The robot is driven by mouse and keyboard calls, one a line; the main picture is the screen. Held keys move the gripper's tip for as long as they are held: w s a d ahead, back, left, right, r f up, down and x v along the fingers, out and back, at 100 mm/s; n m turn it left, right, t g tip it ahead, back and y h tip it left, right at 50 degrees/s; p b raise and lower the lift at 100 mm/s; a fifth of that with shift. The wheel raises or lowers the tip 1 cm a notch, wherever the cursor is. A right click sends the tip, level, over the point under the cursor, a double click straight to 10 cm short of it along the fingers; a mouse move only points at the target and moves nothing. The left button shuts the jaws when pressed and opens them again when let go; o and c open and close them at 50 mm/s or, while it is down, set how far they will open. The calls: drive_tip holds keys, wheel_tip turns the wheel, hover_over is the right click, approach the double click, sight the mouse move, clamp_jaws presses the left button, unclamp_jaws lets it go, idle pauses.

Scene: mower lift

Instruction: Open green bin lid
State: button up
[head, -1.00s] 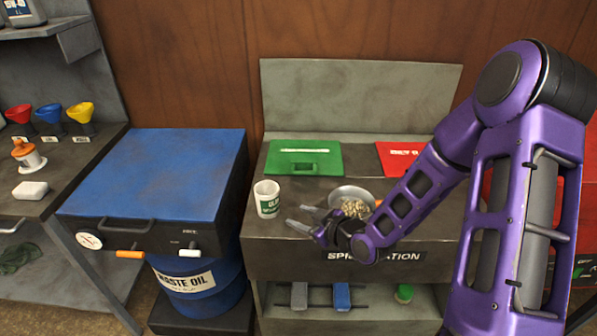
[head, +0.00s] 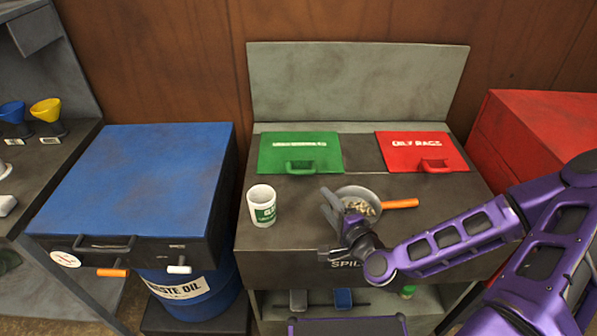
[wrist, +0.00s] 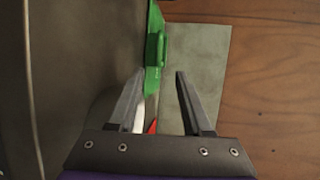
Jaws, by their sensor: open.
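The green bin lid (head: 299,150) lies closed and flat in the top of the spill station, at its back left, with a green handle (head: 302,167) at its front edge. In the wrist view the green lid (wrist: 151,78) and its handle (wrist: 162,49) show ahead, just beyond my fingers. My gripper (head: 327,207) is open and empty over the front part of the station top, in front and to the right of the green handle. In the wrist view my gripper (wrist: 158,88) has its two fingers well apart with nothing between them.
A red lid (head: 421,150) lies right of the green one. A white and green cup (head: 262,206) stands front left of the green lid. A pan (head: 371,194) of granules with an orange handle sits beside my gripper. A blue-topped bench (head: 135,180) is on the left.

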sight(299, 172)
drive_tip(key=shift+w+a+f+b, duration=0.15)
drive_tip(key=shift+w+f+b, duration=0.3)
drive_tip(key=shift+b, duration=0.7)
drive_tip(key=w+b, duration=0.1)
drive_tip(key=b, duration=0.2)
drive_tip(key=shift+w+a+f, duration=0.1)
drive_tip(key=shift+a+f, duration=0.05)
drive_tip(key=shift+a, duration=0.25)
drive_tip(key=b+x, duration=0.4)
drive_tip(key=x, duration=1)
drive_tip(key=shift+w+a, duration=0.1)
drive_tip(key=shift+w, duration=0.1)
clamp_jaws()
